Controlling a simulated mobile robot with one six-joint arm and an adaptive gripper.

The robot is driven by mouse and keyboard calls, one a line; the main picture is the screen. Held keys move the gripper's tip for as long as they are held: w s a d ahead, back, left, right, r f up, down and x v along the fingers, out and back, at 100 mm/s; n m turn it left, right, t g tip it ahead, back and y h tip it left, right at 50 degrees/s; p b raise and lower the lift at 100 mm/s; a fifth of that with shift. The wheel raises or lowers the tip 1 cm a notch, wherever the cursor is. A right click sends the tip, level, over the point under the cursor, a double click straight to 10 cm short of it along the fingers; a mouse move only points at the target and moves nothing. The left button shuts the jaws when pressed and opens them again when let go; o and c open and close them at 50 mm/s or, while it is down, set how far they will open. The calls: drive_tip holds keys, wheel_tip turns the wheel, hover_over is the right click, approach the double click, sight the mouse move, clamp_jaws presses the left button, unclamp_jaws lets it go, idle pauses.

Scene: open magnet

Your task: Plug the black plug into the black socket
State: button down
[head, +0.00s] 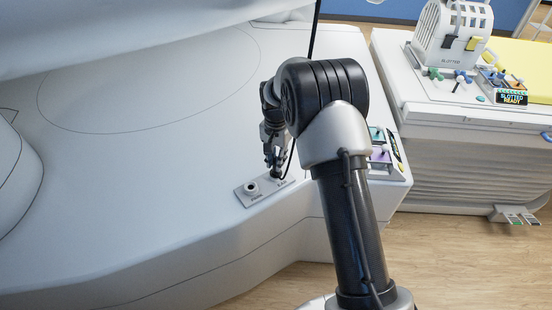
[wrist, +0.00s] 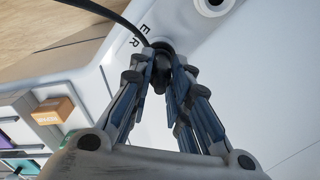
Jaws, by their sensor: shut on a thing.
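My gripper (head: 271,160) is over the right part of a small light panel (head: 243,197) on the white machine's sloping surface. In the wrist view my gripper (wrist: 160,68) is shut on the black plug (wrist: 162,72), with a fingertip on either side. A black cable (wrist: 92,8) runs from the plug to the upper left. The plug's far end is at a dark round opening, the black socket (wrist: 160,47), beside printed letters. The fingers and plug hide most of that socket, so I cannot tell how deep the plug sits.
A second socket with a pale ring (head: 251,188) is on the panel's left; it also shows in the wrist view (wrist: 213,5). A panel with coloured parts (head: 380,150) is right of my arm. A white cabinet (head: 455,150) carries a slotted device (head: 452,35).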

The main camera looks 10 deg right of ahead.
drive_tip(key=shift+f, duration=0.2)
drive_tip(key=c, duration=1.4)
unclamp_jaws()
wheel_tip(320, 180, up, 12)
